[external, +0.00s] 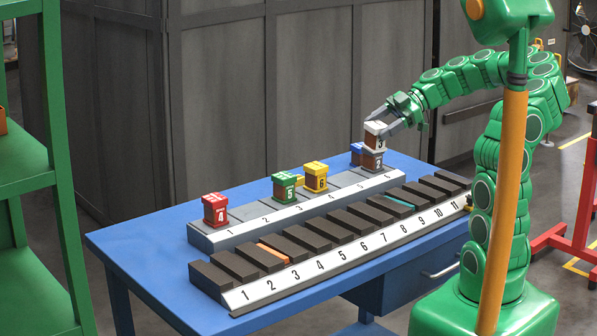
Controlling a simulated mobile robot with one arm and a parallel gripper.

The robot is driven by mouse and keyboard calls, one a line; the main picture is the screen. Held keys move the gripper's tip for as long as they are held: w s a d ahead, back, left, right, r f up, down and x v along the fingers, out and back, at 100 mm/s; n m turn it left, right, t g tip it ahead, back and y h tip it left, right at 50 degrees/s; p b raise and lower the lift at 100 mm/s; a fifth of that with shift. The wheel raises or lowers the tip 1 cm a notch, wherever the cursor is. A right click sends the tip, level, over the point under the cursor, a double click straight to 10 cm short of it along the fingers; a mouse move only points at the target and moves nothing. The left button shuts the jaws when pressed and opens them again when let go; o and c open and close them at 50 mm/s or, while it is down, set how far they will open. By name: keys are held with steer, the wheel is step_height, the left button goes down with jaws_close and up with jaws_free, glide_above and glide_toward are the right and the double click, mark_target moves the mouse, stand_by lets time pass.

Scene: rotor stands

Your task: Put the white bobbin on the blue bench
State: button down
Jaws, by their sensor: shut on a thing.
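My gripper (379,122) is at the right rear of the blue bench (140,235), shut on the white bobbin (376,141). The white bobbin has a white top and a dark brown body with a number that is hard to read. It is upright, directly above a grey-topped bobbin (373,160) marked 2. I cannot tell whether the two touch. The grey-topped bobbin stands at the right part of the rear numbered stand. A blue bobbin (356,149) is close behind at the left, partly hidden.
The rear stand (250,223) also holds red (215,210), green (286,187) and yellow (315,177) bobbins. A longer front stand (330,268) has dark slots numbered up to 11. Bare bench top shows at the left end. A green shelf (40,190) stands at the left.

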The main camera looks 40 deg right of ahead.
steer(key=w+a+r+m+t+h, duration=0.1)
steer(key=w+a+m+t, duration=0.2)
steer(key=w+a, duration=0.55)
steer(key=w+a+r+m+t+h, duration=0.2)
steer(key=w+a, duration=0.2)
steer(key=w, duration=0.9)
steer(key=w+a+f+m+t+h, duration=0.1)
steer(key=w+a+m+t+h, duration=0.15)
steer(key=w+a, duration=0.45)
steer(key=w+a+f+m+t+h, duration=0.1)
steer(key=w+a+f+m+h, duration=0.2)
steer(key=a, duration=0.7)
steer(key=s+a+f+m+h, duration=0.2)
steer(key=s+a+m+h, duration=0.45)
steer(key=a, duration=0.75)
steer(key=s+a+f+m+h, duration=0.1)
steer(key=s+a, duration=0.3)
steer(key=s, duration=0.5)
steer(key=s+a+f+m+h, duration=0.1)
steer(key=s+a+m, duration=0.2)
steer(key=s, duration=0.7)
steer(key=shift+s+a+h, duration=0.3)
steer(key=shift+a+h, duration=0.1)
steer(key=shift+a, duration=0.25)
steer(key=shift+f+g, duration=0.1)
steer(key=shift+g, duration=0.15)
